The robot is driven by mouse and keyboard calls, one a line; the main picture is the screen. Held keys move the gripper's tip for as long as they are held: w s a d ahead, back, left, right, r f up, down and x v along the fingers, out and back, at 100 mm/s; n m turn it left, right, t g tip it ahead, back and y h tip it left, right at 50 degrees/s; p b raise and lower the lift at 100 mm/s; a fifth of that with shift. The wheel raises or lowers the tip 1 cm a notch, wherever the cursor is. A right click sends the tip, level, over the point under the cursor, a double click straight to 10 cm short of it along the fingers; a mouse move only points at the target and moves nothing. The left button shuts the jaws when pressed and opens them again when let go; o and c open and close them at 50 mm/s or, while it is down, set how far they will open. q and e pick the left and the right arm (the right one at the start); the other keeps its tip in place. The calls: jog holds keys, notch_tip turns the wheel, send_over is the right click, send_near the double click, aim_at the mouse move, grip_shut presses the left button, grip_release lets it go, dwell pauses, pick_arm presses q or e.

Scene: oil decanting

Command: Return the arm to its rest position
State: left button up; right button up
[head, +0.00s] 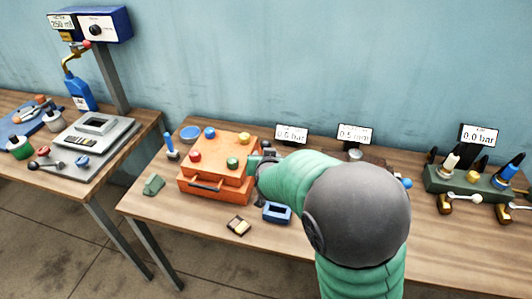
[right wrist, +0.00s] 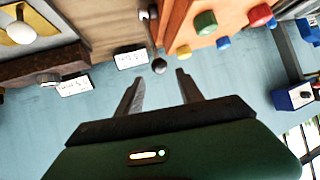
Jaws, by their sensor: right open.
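My right arm, green with a dark grey round joint, comes in from the bottom of the head view and reaches left over the table. Its gripper (head: 258,166) is beside the right side of the orange box (head: 200,188); I cannot tell whether they touch. In the right wrist view my right gripper (right wrist: 160,84) is open, with nothing between its two fingers. That view is upside down, and the orange box (right wrist: 205,17) shows beyond the fingertips at the top. My left gripper is not in view.
A blue tray (head: 277,212) and a small brown-and-cream block (head: 238,226) lie in front of the orange box. A green valve block (head: 462,181) stands at right. Display signs (head: 291,134) stand along the back. A left table holds a grey scale (head: 88,148) and blue bottle (head: 81,93).

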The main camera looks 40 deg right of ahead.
dwell(0.3)
jog(key=s+a+f+n+g+y, duration=0.4)
jog(key=s+a+f, duration=0.3)
jog(key=a, duration=0.4)
jog(key=s+a+f+n+g+y, duration=0.1)
jog(key=s+a+f, duration=0.1)
jog(key=s, duration=0.4)
jog(key=s+a+f+n+g+y, duration=0.1)
jog(key=s+a+f+n+g, duration=0.1)
jog(key=s, duration=0.5)
jog(key=shift+s+a+f+n+g, duration=0.15)
jog(key=shift+a+f+n+g, duration=0.15)
jog(key=shift+a+f, duration=0.55)
jog(key=shift+a+r, duration=0.15)
jog(key=shift+r, duration=0.1)
